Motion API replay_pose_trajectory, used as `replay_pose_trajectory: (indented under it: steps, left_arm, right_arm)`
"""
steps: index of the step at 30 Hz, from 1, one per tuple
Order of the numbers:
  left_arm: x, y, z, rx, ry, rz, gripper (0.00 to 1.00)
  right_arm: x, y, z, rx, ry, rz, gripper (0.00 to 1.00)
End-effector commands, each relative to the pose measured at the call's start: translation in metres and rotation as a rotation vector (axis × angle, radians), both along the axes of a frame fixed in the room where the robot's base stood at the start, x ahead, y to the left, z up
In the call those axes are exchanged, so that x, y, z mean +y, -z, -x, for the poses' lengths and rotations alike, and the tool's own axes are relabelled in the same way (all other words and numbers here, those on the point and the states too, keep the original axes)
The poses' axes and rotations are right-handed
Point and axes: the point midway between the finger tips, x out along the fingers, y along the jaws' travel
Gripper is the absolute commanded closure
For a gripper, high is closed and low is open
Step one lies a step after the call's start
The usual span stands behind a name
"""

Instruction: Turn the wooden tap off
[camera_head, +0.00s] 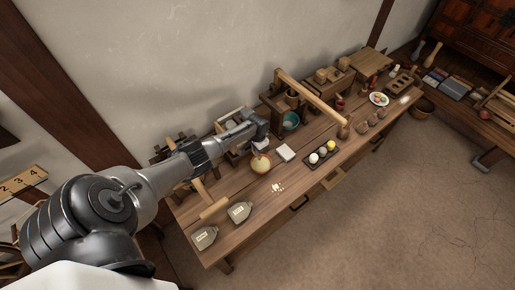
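My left arm reaches in from the left over the wooden table (285,192). My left gripper (261,142) points down just above a round yellowish vessel (261,163); whether it touches the vessel I cannot tell. Its fingers are too small to show whether they are open or shut. I cannot make out the wooden tap for certain; the arm hides part of the table's back left. A wooden stand with a long wooden bar (312,98) and a teal bowl (291,121) is just right of the gripper. My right gripper is not in view.
A dark tray with several balls (322,154), a white block (285,152) and small white pieces (278,188) lie nearby. A plate (379,99) and wooden boxes stand farther right.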

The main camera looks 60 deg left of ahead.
Motion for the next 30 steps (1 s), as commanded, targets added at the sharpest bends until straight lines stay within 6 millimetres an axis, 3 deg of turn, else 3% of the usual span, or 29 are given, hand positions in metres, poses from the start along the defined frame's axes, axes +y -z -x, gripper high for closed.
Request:
replay_pose_trajectory:
  steps: [11, 12, 19, 30]
  left_arm:
    - [0.0000, 0.0004, 0.0000, 0.000, 0.009, -0.001, 1.00]
    - [0.0000, 0.0004, 0.0001, 0.000, 0.009, -0.002, 0.85]
    - [-0.0001, 0.0003, 0.0001, 0.000, 0.007, -0.001, 0.63]
    - [0.0002, -0.0082, -0.0005, -0.002, 0.006, -0.001, 0.62]
  right_arm:
    - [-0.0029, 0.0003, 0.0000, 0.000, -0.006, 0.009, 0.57]
    - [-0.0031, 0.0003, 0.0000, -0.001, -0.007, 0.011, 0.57]
    - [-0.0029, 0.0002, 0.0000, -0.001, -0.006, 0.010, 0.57]
    - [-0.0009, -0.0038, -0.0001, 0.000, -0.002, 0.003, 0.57]
